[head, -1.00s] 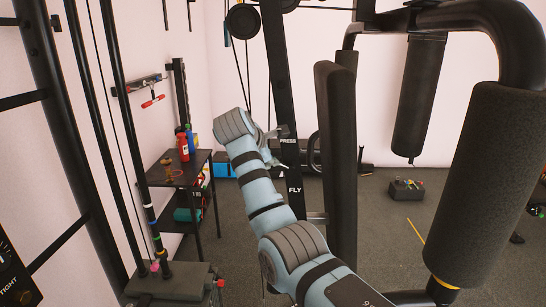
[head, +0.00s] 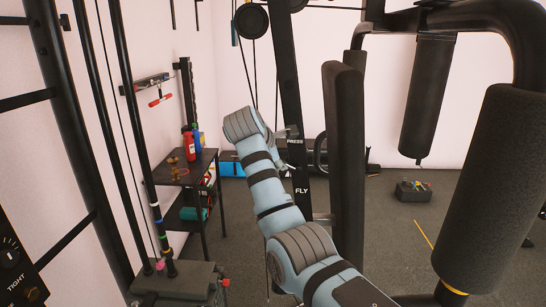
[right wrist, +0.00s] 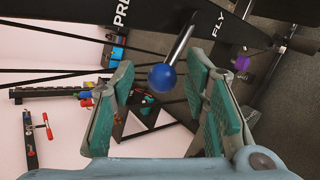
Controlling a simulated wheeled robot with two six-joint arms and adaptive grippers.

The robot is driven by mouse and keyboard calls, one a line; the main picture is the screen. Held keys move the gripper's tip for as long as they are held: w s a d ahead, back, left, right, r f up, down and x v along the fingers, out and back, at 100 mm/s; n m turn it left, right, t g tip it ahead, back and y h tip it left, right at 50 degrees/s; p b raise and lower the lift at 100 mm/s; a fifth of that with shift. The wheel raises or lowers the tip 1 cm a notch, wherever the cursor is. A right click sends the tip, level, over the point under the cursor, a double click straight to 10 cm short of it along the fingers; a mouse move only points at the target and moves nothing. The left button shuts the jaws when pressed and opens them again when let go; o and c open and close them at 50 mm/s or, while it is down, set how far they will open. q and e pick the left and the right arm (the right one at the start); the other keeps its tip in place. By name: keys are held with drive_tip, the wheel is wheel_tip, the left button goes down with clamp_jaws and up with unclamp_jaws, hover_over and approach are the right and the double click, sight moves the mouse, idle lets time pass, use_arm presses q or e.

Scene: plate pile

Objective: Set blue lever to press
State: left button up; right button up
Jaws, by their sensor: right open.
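The blue lever (right wrist: 162,78) has a round blue knob on a metal rod, seen in the right wrist view. The rod runs up to a dark post between the word PRESS (right wrist: 121,12) and the word FLY (right wrist: 217,24), and its top lies closer to FLY. My right gripper (right wrist: 159,70) is open, with the knob in line with the gap between its green-padded fingers. I see no finger touching the knob. In the head view the right gripper (head: 287,133) is at the post by the PRESS label, partly behind my arm, and the lever cannot be made out. My left gripper is out of view.
A black padded upright (head: 342,150) stands just right of my arm, with large black rollers (head: 490,190) further right. A small black table (head: 185,167) with bottles stands left. A weight stack (head: 180,282) is at lower left.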

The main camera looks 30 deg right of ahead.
drive_tip(key=v, duration=1.2)
drive_tip(key=shift+w+d, duration=0.1)
